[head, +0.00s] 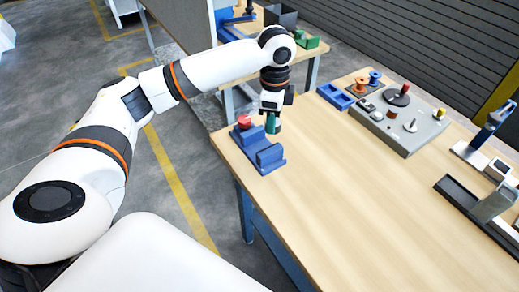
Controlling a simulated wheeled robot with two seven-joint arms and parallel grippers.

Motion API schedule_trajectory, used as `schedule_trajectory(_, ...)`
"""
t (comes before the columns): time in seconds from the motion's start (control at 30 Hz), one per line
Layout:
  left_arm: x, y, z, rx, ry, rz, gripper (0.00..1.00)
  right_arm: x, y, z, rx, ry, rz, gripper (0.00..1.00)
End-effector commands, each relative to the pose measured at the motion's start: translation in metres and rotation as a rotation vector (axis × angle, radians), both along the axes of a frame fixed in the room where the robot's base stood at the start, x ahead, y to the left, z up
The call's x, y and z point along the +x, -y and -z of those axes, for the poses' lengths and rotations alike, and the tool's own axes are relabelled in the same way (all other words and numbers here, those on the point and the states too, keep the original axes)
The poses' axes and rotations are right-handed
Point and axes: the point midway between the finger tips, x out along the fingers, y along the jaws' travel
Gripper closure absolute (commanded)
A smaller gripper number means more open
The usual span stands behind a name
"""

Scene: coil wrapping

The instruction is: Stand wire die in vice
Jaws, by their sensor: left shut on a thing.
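The blue vice (264,155) sits at the left edge of the wooden table, with a red part (244,121) at its far end. My left gripper (272,113) points down over the vice and is shut on a dark green piece (273,124), which looks like the wire die. The piece is upright, just above or between the vice jaws; I cannot tell whether it touches them. My right gripper is not in view.
A blue tray (335,96) and a grey board (412,133) with spools and posts stand towards the back. Dark metal fixtures (474,200) are at the right. The middle and front of the table (350,210) are clear.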

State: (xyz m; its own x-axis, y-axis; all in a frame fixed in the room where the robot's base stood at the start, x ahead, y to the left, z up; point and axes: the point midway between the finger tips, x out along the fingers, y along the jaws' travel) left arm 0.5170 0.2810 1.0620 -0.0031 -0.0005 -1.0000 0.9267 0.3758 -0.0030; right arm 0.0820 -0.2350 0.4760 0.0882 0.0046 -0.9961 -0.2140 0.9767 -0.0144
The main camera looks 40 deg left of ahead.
Motion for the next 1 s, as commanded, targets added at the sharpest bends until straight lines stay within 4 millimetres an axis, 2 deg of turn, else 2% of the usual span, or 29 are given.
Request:
schedule_trajectory(0.1,0.007,-0.021,0.012,-0.002,-0.003,0.172,0.93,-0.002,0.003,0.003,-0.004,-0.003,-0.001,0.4)
schedule_trajectory(0.3,0.012,-0.04,0.02,-0.001,0.0,0.349,0.93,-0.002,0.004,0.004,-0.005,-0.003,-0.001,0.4)
schedule_trajectory(0.37,0.012,-0.043,0.025,0.0,-0.002,0.37,0.93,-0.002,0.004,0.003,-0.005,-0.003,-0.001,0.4)
schedule_trajectory(0.6,0.012,-0.044,0.062,0.0,-0.002,0.385,0.93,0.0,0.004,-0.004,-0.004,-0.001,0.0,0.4)
schedule_trajectory(0.77,0.012,-0.043,0.077,-0.001,-0.001,0.386,0.93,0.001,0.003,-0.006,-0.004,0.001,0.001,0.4)
schedule_trajectory(1.0,0.012,-0.043,0.114,-0.001,-0.002,0.385,0.93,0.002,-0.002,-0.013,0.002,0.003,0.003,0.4)
